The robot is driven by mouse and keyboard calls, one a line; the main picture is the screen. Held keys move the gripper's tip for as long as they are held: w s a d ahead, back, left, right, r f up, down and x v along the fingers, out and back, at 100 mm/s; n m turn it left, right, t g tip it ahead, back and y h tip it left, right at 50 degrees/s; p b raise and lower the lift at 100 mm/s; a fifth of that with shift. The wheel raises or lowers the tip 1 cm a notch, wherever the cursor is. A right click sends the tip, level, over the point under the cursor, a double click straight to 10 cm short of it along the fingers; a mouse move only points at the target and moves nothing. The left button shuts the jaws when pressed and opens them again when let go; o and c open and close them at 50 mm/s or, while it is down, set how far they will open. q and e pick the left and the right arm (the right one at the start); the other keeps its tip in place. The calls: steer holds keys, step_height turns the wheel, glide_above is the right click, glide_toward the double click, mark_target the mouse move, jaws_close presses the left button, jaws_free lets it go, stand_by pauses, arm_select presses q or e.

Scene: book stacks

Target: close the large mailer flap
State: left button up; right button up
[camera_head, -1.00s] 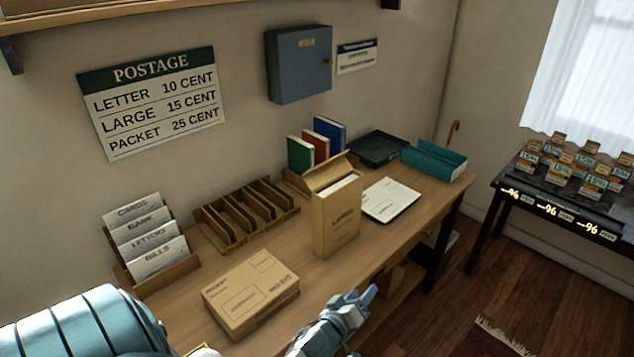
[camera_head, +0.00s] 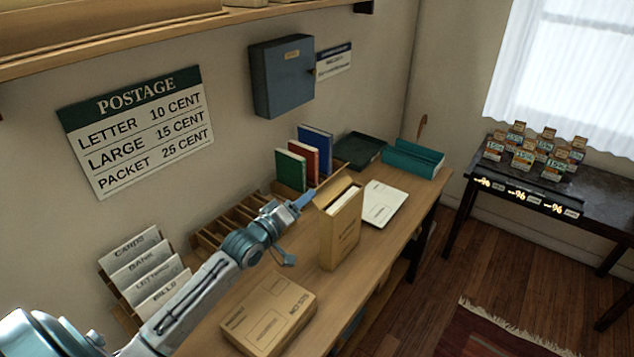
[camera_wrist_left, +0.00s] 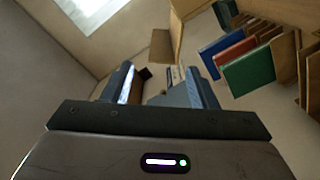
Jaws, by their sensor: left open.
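The large mailer (camera_head: 341,240) is a tan upright box on the desk in the head view. White contents show in its open top. Its flap (camera_head: 334,192) stands raised at the back of the opening, slanting up. My left gripper (camera_head: 298,229) is open and empty, just left of the mailer at about the height of its top. One blue finger reaches close to the flap; I cannot tell whether it touches. In the left wrist view both fingers (camera_wrist_left: 159,88) are spread with nothing between them. My right gripper is not in view.
Three books (camera_head: 305,160) stand behind the mailer. A wooden slot rack (camera_head: 225,225) and letter holder (camera_head: 145,275) are left. A flat parcel (camera_head: 268,312) lies in front.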

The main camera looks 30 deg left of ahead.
mark_target(334, 185)
arm_select(q)
steer(key=w, duration=0.5)
steer(key=w+d, duration=0.1)
steer(key=w, duration=0.2)
steer(key=shift+w+f, duration=0.1)
steer(key=shift+w, duration=0.15)
steer(key=shift+w+d, duration=0.15)
steer(key=shift+w, duration=0.35)
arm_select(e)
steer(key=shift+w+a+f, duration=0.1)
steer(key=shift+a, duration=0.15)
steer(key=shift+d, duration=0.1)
arm_select(q)
steer(key=c, duration=0.9)
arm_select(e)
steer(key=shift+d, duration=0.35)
